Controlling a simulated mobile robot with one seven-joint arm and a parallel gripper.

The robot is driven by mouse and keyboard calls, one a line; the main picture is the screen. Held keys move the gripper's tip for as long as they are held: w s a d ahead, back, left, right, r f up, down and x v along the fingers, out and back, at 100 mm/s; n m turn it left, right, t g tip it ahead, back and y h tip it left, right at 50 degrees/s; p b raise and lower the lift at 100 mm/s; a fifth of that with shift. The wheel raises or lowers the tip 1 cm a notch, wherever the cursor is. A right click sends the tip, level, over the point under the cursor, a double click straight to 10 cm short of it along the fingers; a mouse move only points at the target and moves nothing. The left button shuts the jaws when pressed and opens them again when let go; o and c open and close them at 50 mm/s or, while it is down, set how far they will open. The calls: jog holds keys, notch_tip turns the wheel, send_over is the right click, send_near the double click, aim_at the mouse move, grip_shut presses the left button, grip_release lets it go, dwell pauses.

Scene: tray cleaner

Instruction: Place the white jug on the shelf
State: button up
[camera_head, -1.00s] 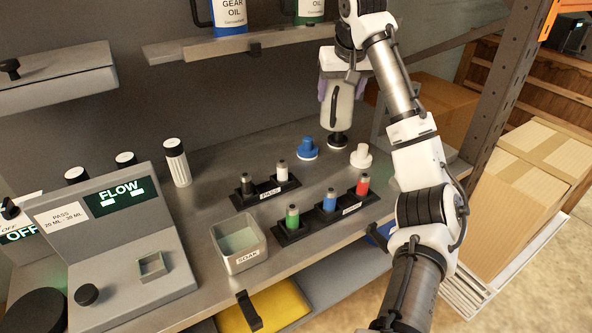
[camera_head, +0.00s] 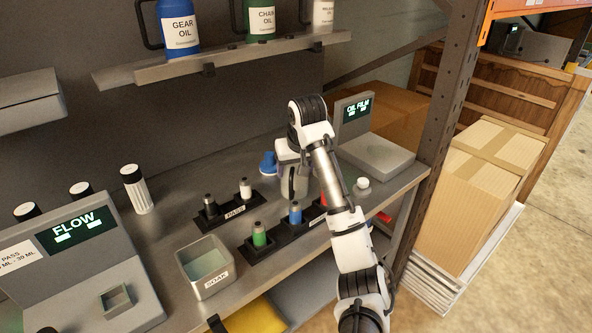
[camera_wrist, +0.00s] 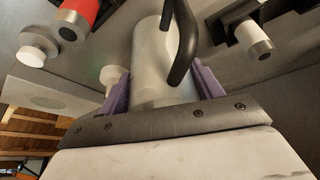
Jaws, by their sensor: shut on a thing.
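My gripper (camera_wrist: 163,90) is shut on a whitish-grey jug (camera_wrist: 150,55) with a black handle; its purple fingers are on both sides of the body. In the head view the held jug (camera_head: 293,184) is low over the workbench, partly hidden by my arm. I cannot tell whether its lower end touches the bench. The shelf (camera_head: 235,55) is above it on the back wall. On the shelf stand a blue gear oil jug (camera_head: 178,30), a green jug (camera_head: 260,20) and, at the right end, a white labelled jug (camera_head: 323,14) cut off by the frame.
Racks of small bottles, a soak tub (camera_head: 208,268) and a flow unit (camera_head: 75,265) stand on the workbench. A blue knob-like piece (camera_head: 268,163) and a white one (camera_head: 362,187) flank my gripper. An oil film unit (camera_head: 375,155) and a rack post (camera_head: 445,120) are on the right.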

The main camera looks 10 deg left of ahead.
jog(key=shift+f, duration=0.55)
jog(key=shift+f, duration=0.15)
jog(key=o, duration=1)
jog(key=shift+o, duration=0.2)
